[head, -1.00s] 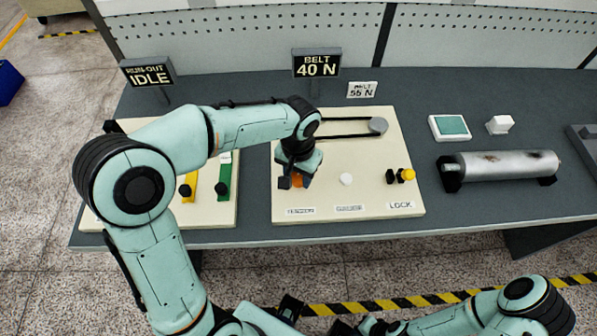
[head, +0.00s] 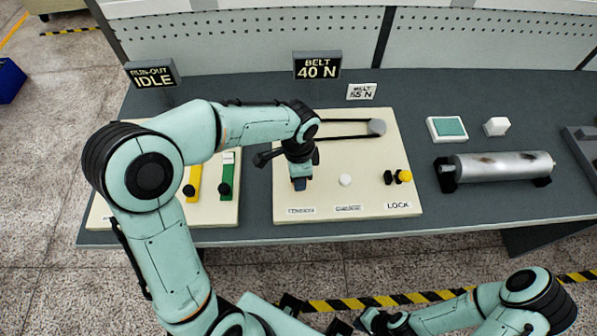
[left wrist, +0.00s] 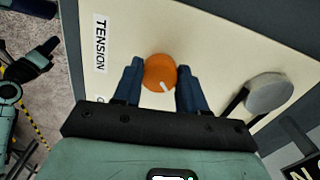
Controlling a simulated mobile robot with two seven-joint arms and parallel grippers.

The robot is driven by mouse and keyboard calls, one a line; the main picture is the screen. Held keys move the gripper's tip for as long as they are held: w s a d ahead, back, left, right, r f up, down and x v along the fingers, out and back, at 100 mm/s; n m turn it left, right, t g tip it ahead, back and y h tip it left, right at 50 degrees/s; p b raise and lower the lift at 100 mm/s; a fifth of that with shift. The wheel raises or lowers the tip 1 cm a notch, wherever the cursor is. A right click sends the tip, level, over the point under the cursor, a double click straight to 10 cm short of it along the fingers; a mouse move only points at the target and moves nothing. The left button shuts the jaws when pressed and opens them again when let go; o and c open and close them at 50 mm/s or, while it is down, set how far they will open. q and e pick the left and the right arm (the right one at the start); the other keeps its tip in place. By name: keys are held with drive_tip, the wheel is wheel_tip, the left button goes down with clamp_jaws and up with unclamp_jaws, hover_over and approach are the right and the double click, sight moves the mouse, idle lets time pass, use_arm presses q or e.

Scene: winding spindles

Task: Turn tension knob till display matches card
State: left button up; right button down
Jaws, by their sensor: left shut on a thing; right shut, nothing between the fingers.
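The orange tension knob (left wrist: 160,72) with a white mark sits on the cream panel, beside the TENSION label (left wrist: 100,45). My left gripper (head: 300,184) points down over the panel and is shut on the knob, one finger on each side in the left wrist view (left wrist: 160,84). In the head view the gripper hides the knob. The black display (head: 317,67) reads BELT 40 N. The white card (head: 361,91) reads BELT 55 N. My right gripper (head: 342,326) is low in the head view, in front of the table, shut and empty, away from the panel.
The same panel (head: 390,150) bears a belt on a grey pulley (head: 377,127), a white button (head: 345,180) and a yellow lock knob (head: 404,176). Yellow and green sliders (head: 226,180) stand left. A metal roller (head: 503,166) lies right. Bare table (head: 435,215) lies between.

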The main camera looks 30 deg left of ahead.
use_arm(q)
drive_tip(key=shift+r+m, duration=0.1)
drive_tip(key=shift+m, duration=1.1)
use_arm(e)
drive_tip(key=shift+w+r, duration=0.25)
drive_tip(key=shift+r, duration=0.2)
use_arm(q)
drive_tip(key=shift+p, duration=0.3)
drive_tip(key=o, duration=1.1)
drive_tip(key=shift+c, duration=0.2)
wheel_tip(320, 180, up, 13)
drive_tip(key=p, duration=0.1)
drive_tip(key=shift+r+p, duration=0.15)
drive_tip(key=shift+p, duration=0.15)
use_arm(e)
drive_tip(key=shift+w+r, duration=0.85)
drive_tip(key=shift+r, duration=0.25)
drive_tip(key=shift+s, duration=0.1)
